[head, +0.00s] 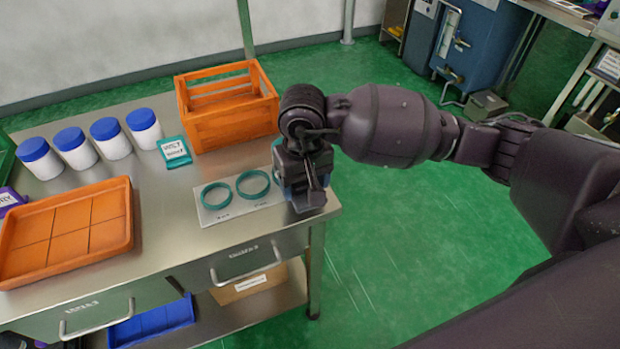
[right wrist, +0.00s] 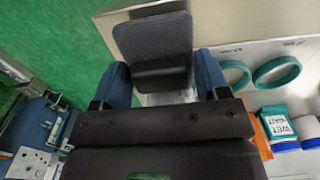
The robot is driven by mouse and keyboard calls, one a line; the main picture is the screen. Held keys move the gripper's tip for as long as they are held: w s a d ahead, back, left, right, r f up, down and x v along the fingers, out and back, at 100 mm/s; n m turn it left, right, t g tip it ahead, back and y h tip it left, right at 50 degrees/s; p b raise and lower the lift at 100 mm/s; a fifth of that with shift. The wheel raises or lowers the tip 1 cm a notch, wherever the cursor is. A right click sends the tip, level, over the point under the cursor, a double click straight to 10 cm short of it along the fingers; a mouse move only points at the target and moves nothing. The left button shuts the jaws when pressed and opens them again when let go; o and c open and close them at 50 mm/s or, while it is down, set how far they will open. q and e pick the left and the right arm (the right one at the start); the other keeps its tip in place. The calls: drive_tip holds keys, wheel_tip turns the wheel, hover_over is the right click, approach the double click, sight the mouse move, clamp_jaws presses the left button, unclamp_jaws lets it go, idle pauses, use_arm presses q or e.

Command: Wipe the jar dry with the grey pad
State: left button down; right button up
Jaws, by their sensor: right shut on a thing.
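My right gripper (head: 306,196) is over the right end of the steel table, beside a pale plate with two teal rings. In the right wrist view its blue fingers (right wrist: 163,82) are shut on the dark grey pad (right wrist: 153,38). In the head view the gripper hides most or all of the pad. Several white jars with blue lids stand upright in a row at the table's back left; the rightmost jar (head: 145,129) is beside a teal box. The gripper is well apart from the jars. Whether any jar is wet cannot be told. My left gripper is out of view.
An orange crate (head: 228,131) stands at the back, behind the ring plate (head: 227,214). The teal box (head: 174,152) carries a "WET" label. An orange divided tray (head: 128,222) lies front left. A purple item (head: 8,198) is at the left edge. Bare steel lies mid-table.

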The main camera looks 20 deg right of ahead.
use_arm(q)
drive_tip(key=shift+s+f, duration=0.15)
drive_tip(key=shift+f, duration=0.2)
use_arm(e)
drive_tip(key=shift+a, duration=1.15)
drive_tip(key=shift+d, duration=0.1)
use_arm(q)
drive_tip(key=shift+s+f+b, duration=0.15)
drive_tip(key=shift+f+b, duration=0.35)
drive_tip(key=shift+b, duration=0.05)
use_arm(e)
drive_tip(key=shift+w+d, duration=0.1)
drive_tip(key=shift+d, duration=2.05)
drive_tip(key=shift+a, duration=0.2)
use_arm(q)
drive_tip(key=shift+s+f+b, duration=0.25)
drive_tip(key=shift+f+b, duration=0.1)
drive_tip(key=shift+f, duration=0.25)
use_arm(e)
drive_tip(key=shift+a, duration=2.05)
drive_tip(key=shift+d, duration=0.1)
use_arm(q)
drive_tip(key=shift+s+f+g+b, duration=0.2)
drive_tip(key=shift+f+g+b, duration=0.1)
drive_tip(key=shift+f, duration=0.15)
use_arm(e)
drive_tip(key=shift+d, duration=2.15)
drive_tip(key=shift+a, duration=0.15)
